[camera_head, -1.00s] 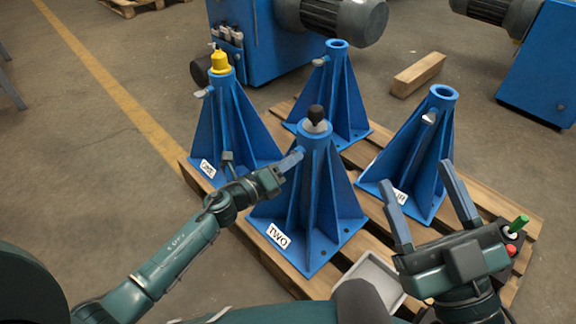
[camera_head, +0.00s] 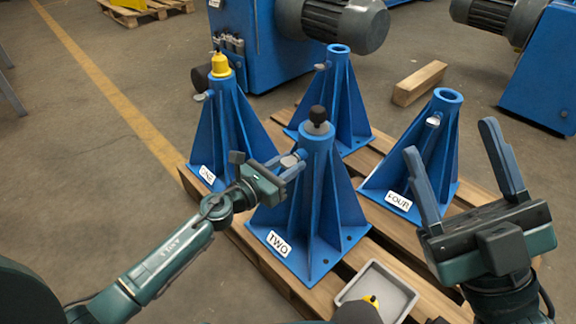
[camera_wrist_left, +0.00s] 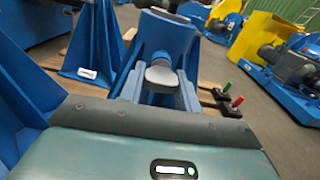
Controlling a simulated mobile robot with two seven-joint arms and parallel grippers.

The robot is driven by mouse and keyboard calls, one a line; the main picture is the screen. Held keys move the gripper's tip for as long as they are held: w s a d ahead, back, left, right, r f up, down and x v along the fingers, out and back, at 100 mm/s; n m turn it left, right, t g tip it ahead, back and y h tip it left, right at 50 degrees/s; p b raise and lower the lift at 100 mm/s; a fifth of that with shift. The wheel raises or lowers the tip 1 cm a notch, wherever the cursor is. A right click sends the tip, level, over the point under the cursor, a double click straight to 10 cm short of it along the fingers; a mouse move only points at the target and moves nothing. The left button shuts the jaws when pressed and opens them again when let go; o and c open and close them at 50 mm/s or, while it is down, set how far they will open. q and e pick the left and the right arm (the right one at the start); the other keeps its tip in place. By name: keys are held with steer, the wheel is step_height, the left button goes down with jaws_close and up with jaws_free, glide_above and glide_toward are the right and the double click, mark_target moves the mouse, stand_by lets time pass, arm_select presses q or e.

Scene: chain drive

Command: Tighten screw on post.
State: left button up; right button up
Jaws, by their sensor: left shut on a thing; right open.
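Several blue posts stand on a pallet. Post TWO (camera_head: 310,215) is nearest and has a black knob on a grey cap (camera_head: 318,120) in its top. Its clamp screw has a flat grey head (camera_head: 289,161), which also shows in the left wrist view (camera_wrist_left: 161,78). My left gripper (camera_head: 293,165) is shut on this screw head at the upper left side of post TWO; its fingers lie on either side of the head. My right gripper (camera_head: 450,170) is open and empty, fingers up, in front of post FOUR (camera_head: 425,165), whose grey screw (camera_head: 433,121) shows near its top.
Post ONE (camera_head: 225,135) carries a yellow cap (camera_head: 220,65). Another post (camera_head: 338,105) stands behind post TWO. A grey tray (camera_head: 397,283) with a small yellow part lies on the pallet (camera_head: 485,208) at front. A wood block (camera_head: 420,83) lies behind.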

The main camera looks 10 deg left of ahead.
arm_select(q)
steer(key=shift+f+m, duration=0.15)
steer(key=shift+m, duration=0.25)
steer(key=o, duration=1)
steer(key=v, duration=1.3)
steer(key=shift+s+a, duration=0.1)
steer(key=shift+a, duration=0.05)
